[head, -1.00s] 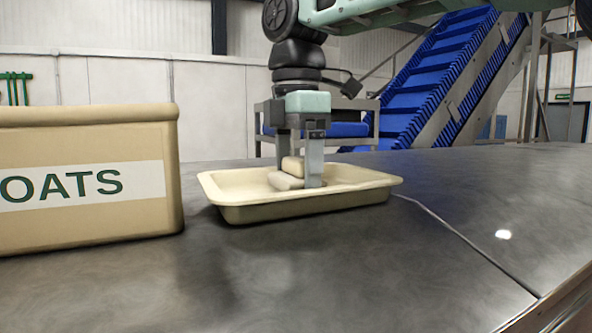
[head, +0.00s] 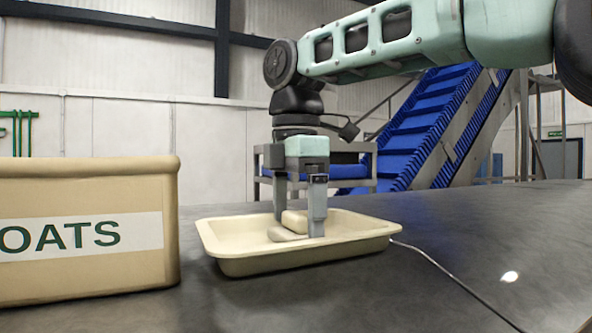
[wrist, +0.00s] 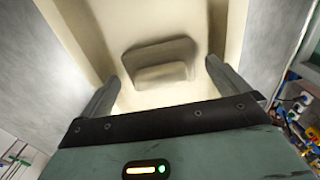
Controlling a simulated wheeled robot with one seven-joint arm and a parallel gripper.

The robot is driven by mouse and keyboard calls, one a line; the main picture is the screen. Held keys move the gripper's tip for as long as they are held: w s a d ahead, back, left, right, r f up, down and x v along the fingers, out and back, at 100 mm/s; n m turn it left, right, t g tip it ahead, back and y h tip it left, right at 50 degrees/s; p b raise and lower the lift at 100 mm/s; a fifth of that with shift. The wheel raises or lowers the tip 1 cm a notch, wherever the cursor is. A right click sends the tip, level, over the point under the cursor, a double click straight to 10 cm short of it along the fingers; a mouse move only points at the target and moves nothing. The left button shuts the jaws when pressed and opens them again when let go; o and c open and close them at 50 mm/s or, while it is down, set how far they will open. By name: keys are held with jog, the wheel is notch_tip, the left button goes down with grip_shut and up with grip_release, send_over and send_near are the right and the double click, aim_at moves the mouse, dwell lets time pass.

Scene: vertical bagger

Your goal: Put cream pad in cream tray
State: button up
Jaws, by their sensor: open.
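The cream tray (head: 240,266) is a shallow rectangular tray on the dark worktop, in the middle of the head view. Two cream, rounded pad shapes lie inside it: one block (head: 293,221) between my fingers, and a lower one (head: 284,235) just in front, touching or overlapping it. The wrist view shows both, a wider one (wrist: 150,50) and a smaller one (wrist: 160,76), close together on the tray floor. My gripper (head: 298,225) points down into the tray with its fingers apart on either side of the block. Whether the block rests partly on the other is unclear.
A large cream bin labelled OATS (head: 85,275) stands left of the tray, with a narrow gap between. A blue inclined conveyor (head: 425,120) stands behind.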

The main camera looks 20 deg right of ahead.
aim_at(296, 213)
notch_tip(296, 213, up, 11)
jog(key=shift+f, duration=0.2)
dwell(0.6)
